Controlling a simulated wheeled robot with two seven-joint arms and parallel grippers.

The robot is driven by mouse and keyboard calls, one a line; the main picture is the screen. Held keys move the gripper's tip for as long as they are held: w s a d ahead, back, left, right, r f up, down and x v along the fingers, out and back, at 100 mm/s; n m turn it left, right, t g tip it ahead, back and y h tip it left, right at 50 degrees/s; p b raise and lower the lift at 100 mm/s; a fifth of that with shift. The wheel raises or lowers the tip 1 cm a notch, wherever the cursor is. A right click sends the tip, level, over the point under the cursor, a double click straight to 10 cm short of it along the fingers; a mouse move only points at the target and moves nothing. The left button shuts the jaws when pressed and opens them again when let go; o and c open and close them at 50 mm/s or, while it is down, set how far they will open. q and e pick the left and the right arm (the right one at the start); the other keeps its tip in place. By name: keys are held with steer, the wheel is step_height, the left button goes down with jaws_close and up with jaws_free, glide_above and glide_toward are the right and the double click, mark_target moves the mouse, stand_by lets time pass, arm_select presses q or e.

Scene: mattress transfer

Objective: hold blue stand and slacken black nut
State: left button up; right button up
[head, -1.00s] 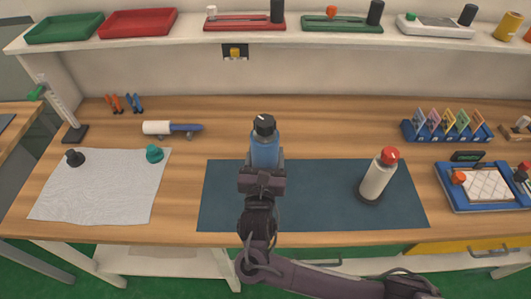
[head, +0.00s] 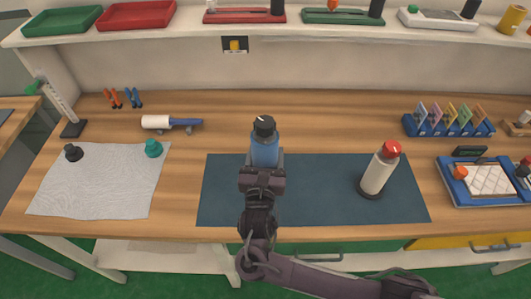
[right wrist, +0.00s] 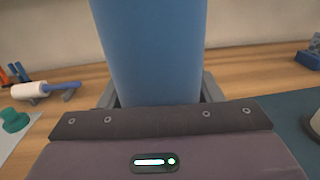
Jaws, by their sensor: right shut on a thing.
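A blue stand (head: 265,151) with a black nut (head: 264,126) on top stands upright at the back edge of the dark blue mat. My right gripper (head: 264,163) is around the stand from the front, its fingers on both sides. In the right wrist view the blue stand (right wrist: 150,50) fills the space between the fingers of my right gripper (right wrist: 160,95), and the gripper is shut on it. The nut is out of the right wrist view. My left gripper is not in view.
A white stand (head: 377,174) with a red nut is on the right of the dark mat (head: 320,190). A grey cloth (head: 100,185) with a black and a teal knob lies left. A white-and-blue roller (head: 172,123) lies behind. A blue tray (head: 485,185) is far right.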

steer(key=shift+f+b, duration=1.35)
steer(key=shift+f, duration=1.4)
steer(key=shift+f+b, duration=1.5)
steer(key=shift+f, duration=1.1)
